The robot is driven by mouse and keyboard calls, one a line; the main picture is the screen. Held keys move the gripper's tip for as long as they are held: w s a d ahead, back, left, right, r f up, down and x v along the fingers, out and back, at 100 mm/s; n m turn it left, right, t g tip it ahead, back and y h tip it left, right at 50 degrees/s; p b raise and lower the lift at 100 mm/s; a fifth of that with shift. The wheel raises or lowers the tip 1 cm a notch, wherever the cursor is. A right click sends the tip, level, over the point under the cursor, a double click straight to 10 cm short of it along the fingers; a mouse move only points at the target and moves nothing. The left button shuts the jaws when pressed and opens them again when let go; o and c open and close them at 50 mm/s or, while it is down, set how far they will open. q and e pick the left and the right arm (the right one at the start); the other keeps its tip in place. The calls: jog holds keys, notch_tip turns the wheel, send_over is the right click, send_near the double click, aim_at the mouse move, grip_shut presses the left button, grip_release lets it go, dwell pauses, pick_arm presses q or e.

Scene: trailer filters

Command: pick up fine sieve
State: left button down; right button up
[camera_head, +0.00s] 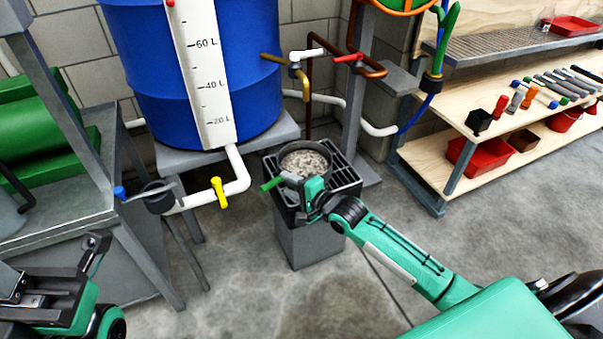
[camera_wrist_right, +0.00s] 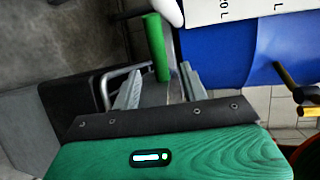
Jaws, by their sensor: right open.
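A round sieve (camera_head: 303,157) filled with grey gravel sits on the black grate (camera_head: 345,176) of a grey pedestal. Its green handle (camera_head: 271,184) sticks out to the left. My right gripper (camera_head: 291,184) is at the near side of the sieve, close to the handle. In the right wrist view its two fingers (camera_wrist_right: 161,88) are apart and the green handle (camera_wrist_right: 156,47) shows just beyond them, roughly in line with the gap. I cannot tell how fine the mesh is. My left gripper (camera_head: 88,262) is at the lower left, away from the sieve, and its jaws are unclear.
A blue barrel (camera_head: 255,95) on a stand is behind, with a white pipe and yellow valve (camera_head: 219,192) left of the pedestal. Copper pipes and taps (camera_head: 305,75) hang above the sieve. A grey bench is left; wooden shelves (camera_head: 430,155) with tools are right.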

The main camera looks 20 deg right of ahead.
jog(key=shift+b+x, duration=0.4)
jog(key=shift+x, duration=0.85)
grip_shut()
jog(key=shift+r, duration=0.1)
jog(key=shift+r, duration=0.1)
